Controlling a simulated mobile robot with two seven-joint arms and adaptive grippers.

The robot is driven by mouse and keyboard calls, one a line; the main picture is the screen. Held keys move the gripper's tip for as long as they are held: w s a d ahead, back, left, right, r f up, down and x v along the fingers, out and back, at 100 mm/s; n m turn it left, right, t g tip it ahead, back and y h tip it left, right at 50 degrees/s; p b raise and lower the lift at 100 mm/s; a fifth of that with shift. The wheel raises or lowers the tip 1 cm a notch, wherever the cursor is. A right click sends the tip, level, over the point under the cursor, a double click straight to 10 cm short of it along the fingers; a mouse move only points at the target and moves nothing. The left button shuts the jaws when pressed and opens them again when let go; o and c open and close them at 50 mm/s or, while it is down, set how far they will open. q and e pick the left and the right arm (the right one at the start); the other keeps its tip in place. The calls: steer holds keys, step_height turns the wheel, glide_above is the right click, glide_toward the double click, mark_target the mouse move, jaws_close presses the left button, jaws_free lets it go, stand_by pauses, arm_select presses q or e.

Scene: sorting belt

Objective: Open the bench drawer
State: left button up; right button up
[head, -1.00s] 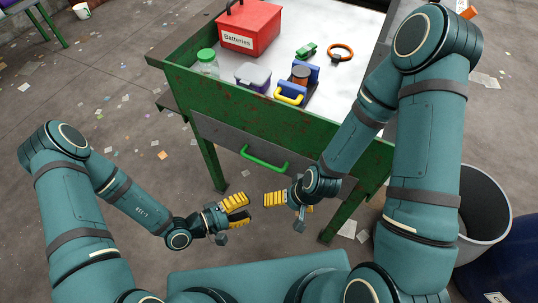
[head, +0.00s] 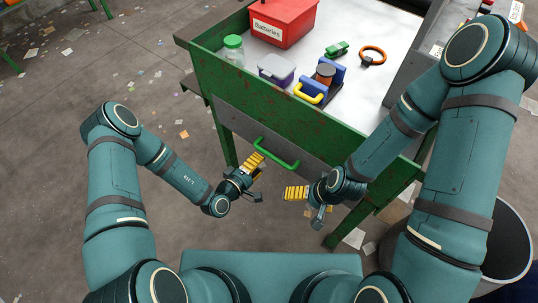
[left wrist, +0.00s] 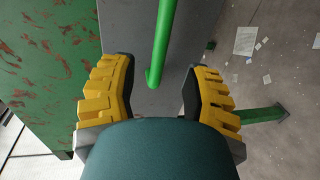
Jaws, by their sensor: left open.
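The bench drawer (head: 232,117) has a grey front below the green bench edge and looks closed. Its green bar handle (head: 278,154) is on the front. My left gripper (head: 257,168) is open just in front of the handle's left part. In the left wrist view, the handle (left wrist: 164,40) runs between the two yellow fingers (left wrist: 155,90) of this open gripper, with a gap on each side; I cannot see any contact. The grey drawer front (left wrist: 130,40) lies behind it. My right gripper (head: 300,197) is near the bench's right leg, apart from the handle, and its opening is unclear.
On the bench top (head: 395,75) stand a red Batteries box (head: 285,25), a green-lidded jar (head: 234,52), a purple box (head: 276,70), a blue piece with a yellow handle (head: 310,94) and an orange ring (head: 373,55). A grey bin (head: 505,250) stands at right.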

mark_target(269, 153)
arm_select(q)
steer(key=b+x, duration=0.1)
steer(key=x, duration=0.5)
steer(key=shift+w+d, duration=0.15)
steer(key=shift+w, duration=0.05)
jaws_close()
